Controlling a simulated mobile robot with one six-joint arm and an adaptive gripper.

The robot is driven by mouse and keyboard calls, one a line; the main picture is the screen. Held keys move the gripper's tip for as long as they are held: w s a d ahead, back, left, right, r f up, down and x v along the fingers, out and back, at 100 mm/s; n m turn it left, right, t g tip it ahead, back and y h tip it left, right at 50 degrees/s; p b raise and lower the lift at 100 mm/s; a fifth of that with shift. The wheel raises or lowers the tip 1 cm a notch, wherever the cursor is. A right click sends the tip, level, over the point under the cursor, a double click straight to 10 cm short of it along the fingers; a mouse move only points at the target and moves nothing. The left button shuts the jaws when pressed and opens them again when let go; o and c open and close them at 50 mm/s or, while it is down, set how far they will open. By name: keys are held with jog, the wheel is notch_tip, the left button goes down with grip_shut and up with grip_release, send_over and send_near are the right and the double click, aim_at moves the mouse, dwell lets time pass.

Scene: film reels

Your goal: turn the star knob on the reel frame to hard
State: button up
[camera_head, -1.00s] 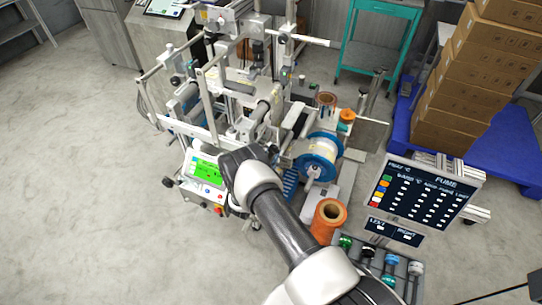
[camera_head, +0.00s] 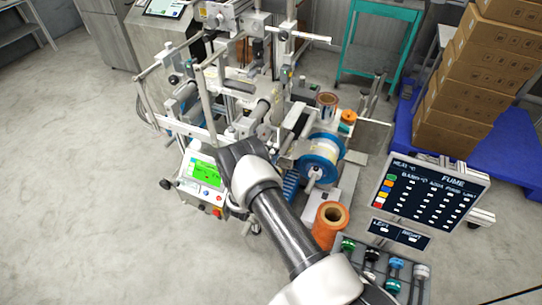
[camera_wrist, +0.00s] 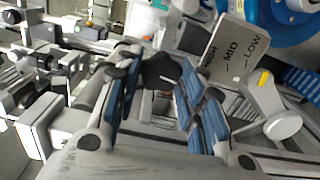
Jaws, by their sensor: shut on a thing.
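The reel frame (camera_head: 213,118) stands in the middle of the head view, with metal bars, rollers and reels. In the wrist view a black star knob (camera_wrist: 160,68) sits between the tips of my gripper (camera_wrist: 157,76). The blue-padded fingers are shut on it from both sides. In the head view my dark wrist hides the knob and the fingertips.
A white knob with a yellow mark (camera_wrist: 283,122) is right of the fingers. A blue-flanged reel (camera_head: 320,152) and an orange roll (camera_head: 330,224) stand right of my arm. A sign panel (camera_head: 430,195) is further right. Clear floor (camera_head: 80,150) lies left.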

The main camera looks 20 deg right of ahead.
jog(key=shift+r+m+b, duration=0.1)
jog(key=shift+m+b, duration=0.55)
jog(key=shift+m, duration=7.15)
jog(key=o, duration=1.1)
jog(key=shift+c, duration=0.2)
jog(key=v, duration=1.2)
